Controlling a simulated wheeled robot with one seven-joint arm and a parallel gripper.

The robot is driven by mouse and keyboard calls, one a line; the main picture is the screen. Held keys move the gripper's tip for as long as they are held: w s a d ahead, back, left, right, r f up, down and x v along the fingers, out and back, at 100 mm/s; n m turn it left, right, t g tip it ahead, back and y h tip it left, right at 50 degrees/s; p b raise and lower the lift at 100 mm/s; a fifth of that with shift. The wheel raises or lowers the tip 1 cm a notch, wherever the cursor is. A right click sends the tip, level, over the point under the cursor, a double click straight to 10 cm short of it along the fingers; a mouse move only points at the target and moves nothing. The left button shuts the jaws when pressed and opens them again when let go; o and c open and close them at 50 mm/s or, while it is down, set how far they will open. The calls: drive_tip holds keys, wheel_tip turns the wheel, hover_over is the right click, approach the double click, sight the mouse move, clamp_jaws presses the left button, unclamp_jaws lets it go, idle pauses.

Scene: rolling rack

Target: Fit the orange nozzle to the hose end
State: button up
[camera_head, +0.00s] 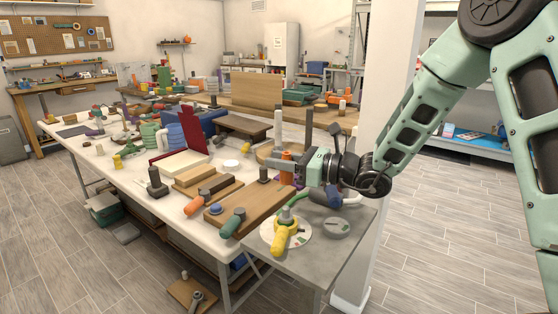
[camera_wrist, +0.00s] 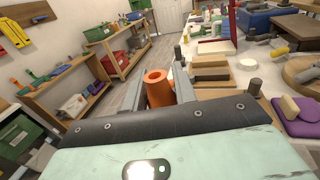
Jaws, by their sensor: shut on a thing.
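In the head view the nozzle (camera_head: 287,155) shows as a small orange piece at my gripper (camera_head: 282,165), above the right part of the white table. My gripper is shut on it. I cannot tell for sure which piece is the hose end.
The white table (camera_head: 130,183) is crowded. Wooden boards with an orange-handled and a green-handled tool (camera_head: 233,222) lie near its front edge. A grey disc (camera_head: 336,228) is on the grey side table (camera_head: 330,262). A white pillar (camera_head: 388,60) stands close behind my arm.

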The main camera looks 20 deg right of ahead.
sight(281, 181)
drive_tip(key=shift+f+b, duration=2.2)
drive_tip(key=shift+f, duration=0.65)
drive_tip(key=shift+f, duration=0.15)
drive_tip(key=shift+f+b, duration=1.85)
drive_tip(key=shift+f, duration=0.25)
drive_tip(key=o, duration=1.1)
wheel_tip(281, 181, up, 10)
drive_tip(key=shift+r+p, duration=0.1)
drive_tip(key=shift+p, duration=0.75)
